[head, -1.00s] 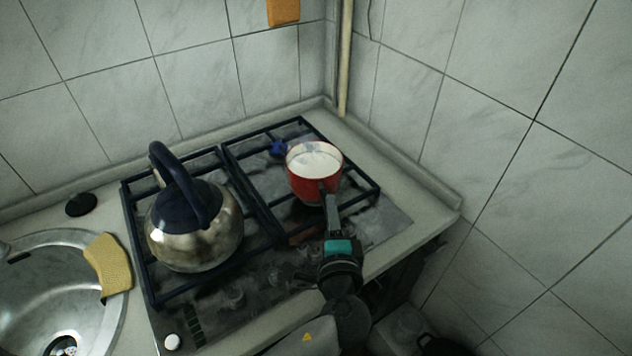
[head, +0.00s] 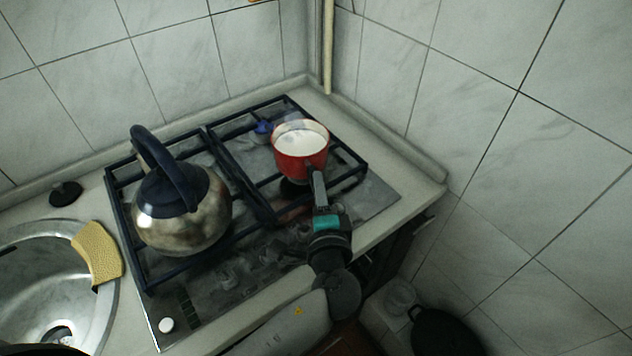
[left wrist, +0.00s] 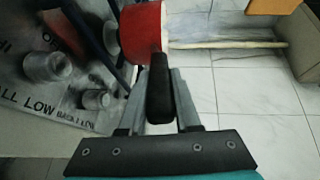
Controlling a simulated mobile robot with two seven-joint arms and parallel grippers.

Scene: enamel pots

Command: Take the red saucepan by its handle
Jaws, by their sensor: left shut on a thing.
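The red saucepan (head: 300,165) is over the right back part of the gas stove, upright, its inside white. I cannot tell whether its base touches the grate. Its black handle (head: 311,172) points toward the front. My left gripper (head: 318,190) is shut on this handle. In the left wrist view the black handle (left wrist: 160,95) lies between the two grey fingers of my gripper (left wrist: 160,78), with the red saucepan wall (left wrist: 141,33) just beyond. My right gripper is not in view.
A steel kettle (head: 185,225) with a dark blue handle stands on the grate (head: 243,178) left of the saucepan. A sink (head: 40,285) with a yellow sponge (head: 97,254) is farther left. Tiled walls close the back and right. A dark round object (head: 445,332) lies low at right.

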